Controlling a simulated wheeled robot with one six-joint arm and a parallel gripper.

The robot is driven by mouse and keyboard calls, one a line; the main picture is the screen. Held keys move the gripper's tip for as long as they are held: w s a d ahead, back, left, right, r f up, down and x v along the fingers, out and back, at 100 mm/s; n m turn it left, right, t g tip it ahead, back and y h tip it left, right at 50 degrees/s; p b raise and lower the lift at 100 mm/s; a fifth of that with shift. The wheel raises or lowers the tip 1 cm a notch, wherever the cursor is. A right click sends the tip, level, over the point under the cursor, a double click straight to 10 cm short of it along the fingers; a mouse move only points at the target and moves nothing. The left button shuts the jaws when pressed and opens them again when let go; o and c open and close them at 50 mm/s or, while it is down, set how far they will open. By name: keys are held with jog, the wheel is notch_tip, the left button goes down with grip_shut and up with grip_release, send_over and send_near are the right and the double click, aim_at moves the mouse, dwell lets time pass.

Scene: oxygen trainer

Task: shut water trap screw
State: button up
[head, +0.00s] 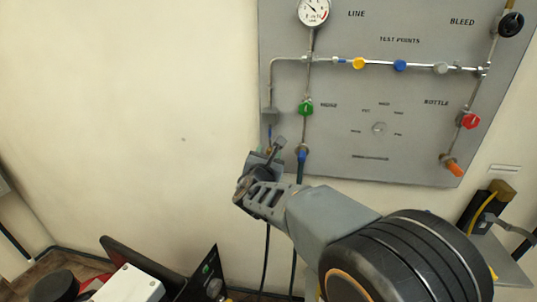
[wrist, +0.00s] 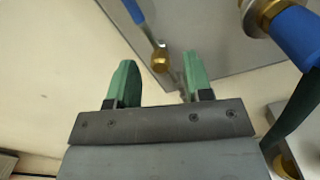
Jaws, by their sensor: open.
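The grey water trap (head: 270,116) is on the panel's lower left in the head view, with a small blue and brass part under it. In the wrist view a small brass screw (wrist: 160,62) hangs at the end of a blue and silver stem. My gripper (head: 266,154) is just below the trap in the head view and hides part of what lies behind. In the wrist view my gripper (wrist: 161,80) is open, with green fingers on either side of the screw in the picture. The fingers do not appear to touch it; the depth gap is unclear.
A blue hose with a brass fitting (wrist: 264,12) is close on the right in the wrist view. The panel (head: 420,140) carries a green valve (head: 305,107), a red valve (head: 468,120) and a gauge (head: 313,11). Bare wall (head: 120,120) is on the left.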

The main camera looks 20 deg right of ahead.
jog(key=shift+w+d, duration=0.25)
jog(key=shift+w, duration=0.1)
jog(key=shift+c, duration=0.4)
grip_shut()
